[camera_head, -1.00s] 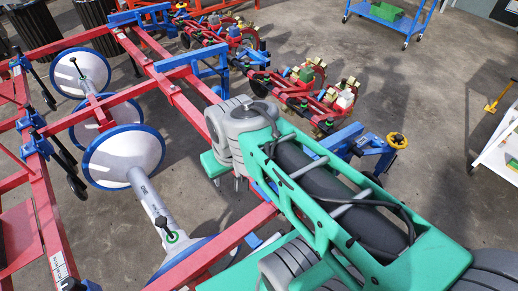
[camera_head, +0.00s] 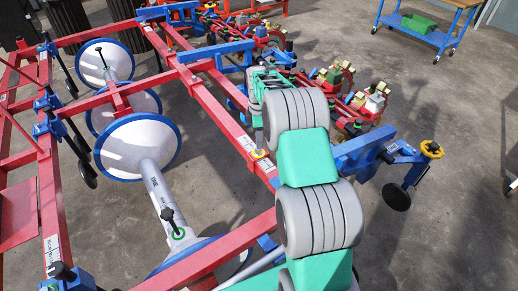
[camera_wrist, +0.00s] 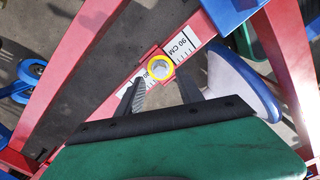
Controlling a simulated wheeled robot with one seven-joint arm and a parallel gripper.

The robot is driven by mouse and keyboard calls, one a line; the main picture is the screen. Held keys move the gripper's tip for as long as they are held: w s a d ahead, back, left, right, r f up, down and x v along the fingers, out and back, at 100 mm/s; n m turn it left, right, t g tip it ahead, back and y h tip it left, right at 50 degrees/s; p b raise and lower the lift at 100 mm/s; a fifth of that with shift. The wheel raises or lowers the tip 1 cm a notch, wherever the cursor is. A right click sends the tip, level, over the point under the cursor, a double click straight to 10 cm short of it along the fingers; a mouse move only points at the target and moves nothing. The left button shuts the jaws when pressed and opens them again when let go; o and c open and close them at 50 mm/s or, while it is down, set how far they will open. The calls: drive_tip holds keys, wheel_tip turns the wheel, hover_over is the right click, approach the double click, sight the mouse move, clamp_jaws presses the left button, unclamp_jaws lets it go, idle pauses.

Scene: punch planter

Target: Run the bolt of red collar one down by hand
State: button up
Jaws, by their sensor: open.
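A red collar (camera_wrist: 166,73) sits on a red beam with a white scale strip reading "90 CM" in the wrist view. A bolt (camera_wrist: 160,67) with a grey centre stands on it inside a yellow ring. In the wrist view, the fingertips lie just below the bolt, one to each side. They appear apart from it; their height above it is unclear.
The red beams (camera_head: 190,91) form a frame with blue clamps. White discs with blue rims (camera_head: 138,146) stand at the left. Red planter units (camera_head: 335,88) lie behind, and a blue clamp with a yellow handwheel (camera_head: 431,149) is at the right. Open floor lies beyond it.

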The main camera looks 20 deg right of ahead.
sight(258, 151)
wheel_tip(258, 151, down, 5)
drive_tip(key=shift+r, duration=0.1)
drive_tip(key=shift+c, duration=0.3)
clamp_jaws()
